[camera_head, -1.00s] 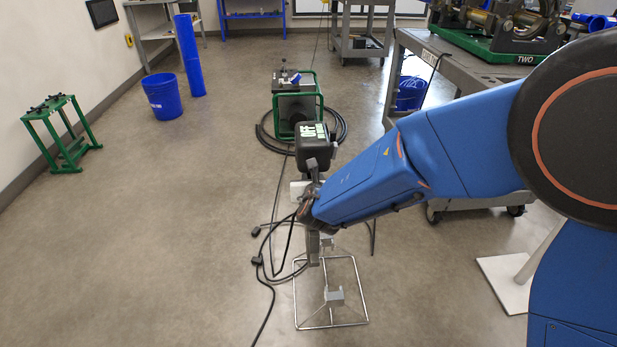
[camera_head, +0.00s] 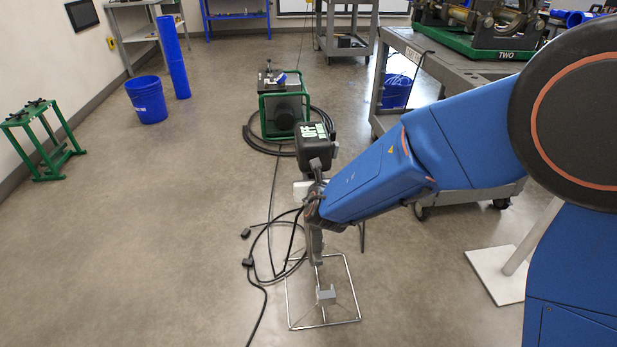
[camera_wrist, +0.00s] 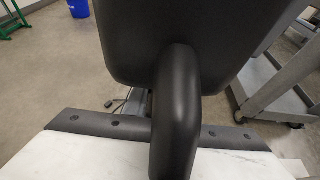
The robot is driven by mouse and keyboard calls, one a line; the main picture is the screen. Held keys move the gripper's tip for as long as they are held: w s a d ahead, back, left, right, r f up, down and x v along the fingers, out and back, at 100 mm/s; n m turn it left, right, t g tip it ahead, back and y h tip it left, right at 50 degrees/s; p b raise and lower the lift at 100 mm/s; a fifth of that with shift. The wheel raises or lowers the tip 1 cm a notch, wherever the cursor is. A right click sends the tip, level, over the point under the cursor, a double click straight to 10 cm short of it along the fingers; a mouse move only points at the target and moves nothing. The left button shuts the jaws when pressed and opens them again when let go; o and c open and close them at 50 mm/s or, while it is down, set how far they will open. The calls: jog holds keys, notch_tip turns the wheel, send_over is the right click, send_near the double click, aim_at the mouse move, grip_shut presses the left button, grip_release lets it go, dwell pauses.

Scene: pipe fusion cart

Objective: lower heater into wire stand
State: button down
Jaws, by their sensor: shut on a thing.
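The wire stand (camera_head: 288,305) is a thin metal frame on the floor with grey brackets (camera_head: 326,294). The heater hangs upright over the stand's far part; whether it touches the stand cannot be told. My gripper (camera_head: 313,207) is shut on the heater. In the wrist view the black housing (camera_wrist: 185,35) and its thick handle (camera_wrist: 177,115) fill the middle and hide the stand.
Black cables (camera_head: 262,262) lie on the floor left of the stand. A green-framed unit (camera_head: 284,108) with a coiled hose stands behind. A grey cart (camera_head: 430,70) is at the right, a blue bucket (camera_head: 147,100) and green rack (camera_head: 40,140) at the left.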

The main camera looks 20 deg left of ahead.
jog(key=shift+w+d+f, duration=0.35)
jog(key=shift+d+f, duration=0.15)
jog(key=shift+f, duration=0.2)
jog(key=shift+w+d+f, duration=0.35)
jog(key=shift+d+f, duration=0.2)
jog(key=shift+f, duration=0.1)
jog(key=shift+w+d+f, duration=0.35)
jog(key=shift+d+f, duration=0.15)
jog(key=shift+f, duration=0.2)
